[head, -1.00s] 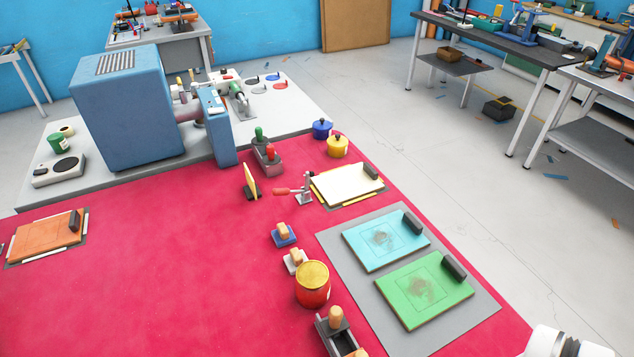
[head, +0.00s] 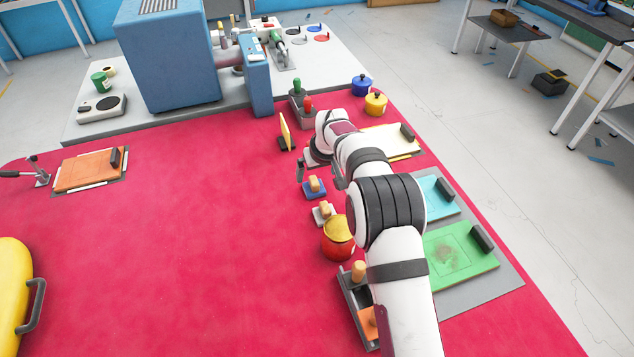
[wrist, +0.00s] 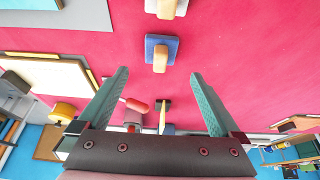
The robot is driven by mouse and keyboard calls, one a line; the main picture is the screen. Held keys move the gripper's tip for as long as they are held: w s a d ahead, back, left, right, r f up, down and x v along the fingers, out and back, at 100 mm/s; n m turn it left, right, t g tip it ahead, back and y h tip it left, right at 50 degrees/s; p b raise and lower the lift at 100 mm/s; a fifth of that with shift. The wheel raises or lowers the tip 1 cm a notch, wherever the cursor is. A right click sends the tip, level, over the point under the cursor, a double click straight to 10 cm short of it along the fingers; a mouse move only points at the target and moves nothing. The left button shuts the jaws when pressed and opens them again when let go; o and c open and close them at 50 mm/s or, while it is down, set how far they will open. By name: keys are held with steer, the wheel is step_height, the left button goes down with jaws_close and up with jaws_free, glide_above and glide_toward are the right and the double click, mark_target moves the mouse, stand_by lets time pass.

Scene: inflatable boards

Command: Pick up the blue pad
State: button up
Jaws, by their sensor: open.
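The blue pad (head: 315,193), a blue square block with a tan wooden handle, lies on the red mat. It also shows in the wrist view (wrist: 161,42), just beyond the fingertips and about midway between them. My gripper (wrist: 159,76) is open, with nothing between its green-lined fingers. In the head view my gripper (head: 303,172) hangs just behind the blue pad and appears apart from it. My wrist and arm hide part of the gripper there.
A white pad with a similar handle (head: 323,214) and a red pot with yellow lid (head: 338,238) stand nearer than the blue pad. A yellow upright plate (head: 286,132) stands behind.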

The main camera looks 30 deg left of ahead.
mark_target(314, 181)
steer(key=x, duration=0.7)
steer(key=shift+w+a+f, duration=0.1)
steer(key=shift+a+f, duration=0.05)
steer(key=shift+f, duration=0.15)
steer(key=shift+r, duration=0.1)
steer(key=c, duration=1.4)
steer(key=shift+r, duration=0.1)
